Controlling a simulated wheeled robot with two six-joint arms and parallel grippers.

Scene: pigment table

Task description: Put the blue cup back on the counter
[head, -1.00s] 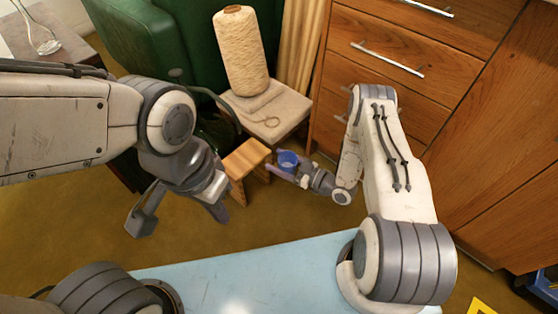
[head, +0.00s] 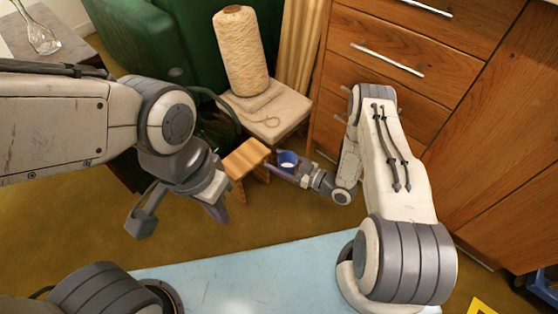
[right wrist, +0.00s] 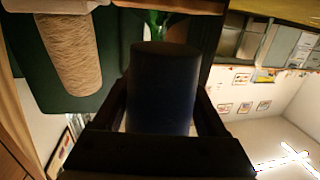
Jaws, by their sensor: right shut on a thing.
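In the right wrist view the cup (right wrist: 163,95) is dark blue and sits between the two fingers (right wrist: 163,115). My left gripper (head: 180,212) hangs empty over the floor at the left, its fingers spread apart. No counter top can be made out for certain in the head view.
A wooden stool (head: 246,157) stands just left of the cup. Behind it are a pale seat (head: 285,112) with a yarn cone (head: 241,50) and a green armchair (head: 135,45). A wooden drawer cabinet (head: 385,60) stands at the right. Floor in front is clear.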

